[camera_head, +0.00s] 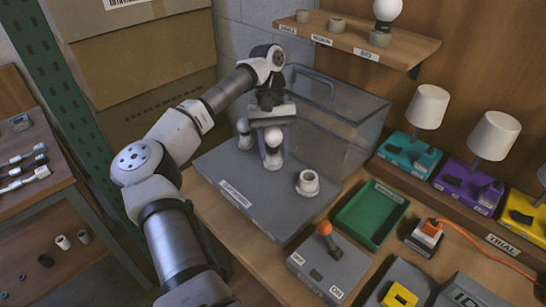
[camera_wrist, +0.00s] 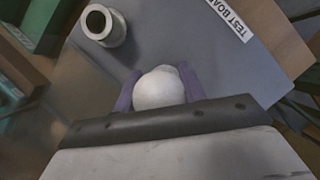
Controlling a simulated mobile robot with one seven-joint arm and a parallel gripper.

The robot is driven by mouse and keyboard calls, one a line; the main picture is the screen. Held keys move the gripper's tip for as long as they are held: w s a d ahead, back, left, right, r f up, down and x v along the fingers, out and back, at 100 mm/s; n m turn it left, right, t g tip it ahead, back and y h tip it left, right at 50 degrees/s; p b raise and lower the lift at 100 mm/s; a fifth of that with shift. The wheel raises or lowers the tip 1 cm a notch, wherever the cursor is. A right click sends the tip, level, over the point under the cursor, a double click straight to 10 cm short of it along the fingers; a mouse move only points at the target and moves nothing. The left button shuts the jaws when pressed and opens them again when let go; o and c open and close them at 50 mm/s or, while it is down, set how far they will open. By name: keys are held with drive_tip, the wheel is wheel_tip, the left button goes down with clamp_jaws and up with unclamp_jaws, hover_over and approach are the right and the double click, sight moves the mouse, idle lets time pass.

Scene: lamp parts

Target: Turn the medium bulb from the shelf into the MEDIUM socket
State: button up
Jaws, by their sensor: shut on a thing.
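My gripper (camera_head: 272,136) points down over the grey test board (camera_head: 232,172). Its purple fingers are shut on a white round bulb (camera_head: 272,139), which also shows between the fingers in the wrist view (camera_wrist: 160,88). The bulb is upright at the middle socket (camera_head: 272,161) of the board. I cannot tell how deep it sits in that socket. On the shelf (camera_head: 340,38), the holders labelled small (camera_head: 303,16) and medium (camera_head: 336,25) are empty.
A smaller white bulb (camera_head: 244,126) stands left of my gripper. An empty socket (camera_head: 307,184) is to the right, also in the wrist view (camera_wrist: 103,25). A big bulb (camera_head: 388,10) stands on the shelf. A clear case (camera_head: 340,115) is behind; a green tray (camera_head: 371,214) is right.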

drive_tip(key=shift+r, duration=0.1)
idle(0.3)
drive_tip(key=m+y+p, duration=0.1)
drive_tip(key=m+p, duration=0.1)
drive_tip(key=m, duration=0.1)
drive_tip(key=shift+a+m+y, duration=0.1)
drive_tip(key=shift+m+y, duration=0.2)
drive_tip(key=shift+m, duration=0.1)
drive_tip(key=m+y, duration=0.1)
drive_tip(key=m, duration=0.2)
drive_tip(key=shift+a, duration=0.15)
drive_tip(key=o, duration=0.7)
drive_tip(key=shift+o, duration=0.2)
drive_tip(key=shift+p, duration=0.3)
